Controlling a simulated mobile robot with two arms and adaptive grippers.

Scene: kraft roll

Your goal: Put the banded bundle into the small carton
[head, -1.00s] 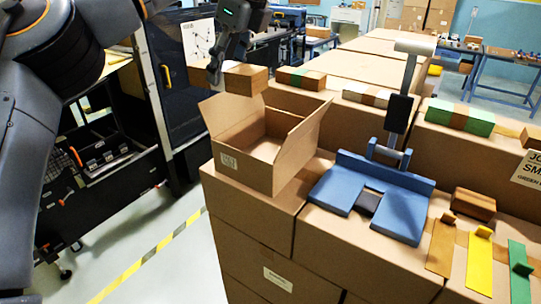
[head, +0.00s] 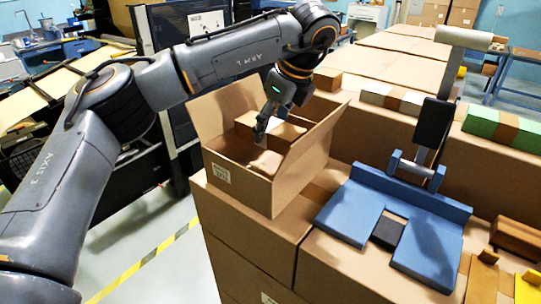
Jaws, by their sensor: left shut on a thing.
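The small carton (head: 237,188) stands open on large brown boxes, its flaps spread outward. My left gripper (head: 261,132) reaches down into its mouth and is shut on the banded bundle (head: 285,136), a brown block. The bundle shows on both sides of the fingers, which hide its middle. It is within the carton's walls; I cannot tell whether it touches the floor. My right gripper is not in view.
A blue fixture (head: 440,232) with a dark panel on a post stands right of the carton. A white-and-brown bundle (head: 392,97) and a green-and-brown bundle (head: 500,127) lie behind. A brown block (head: 517,239) lies at the right.

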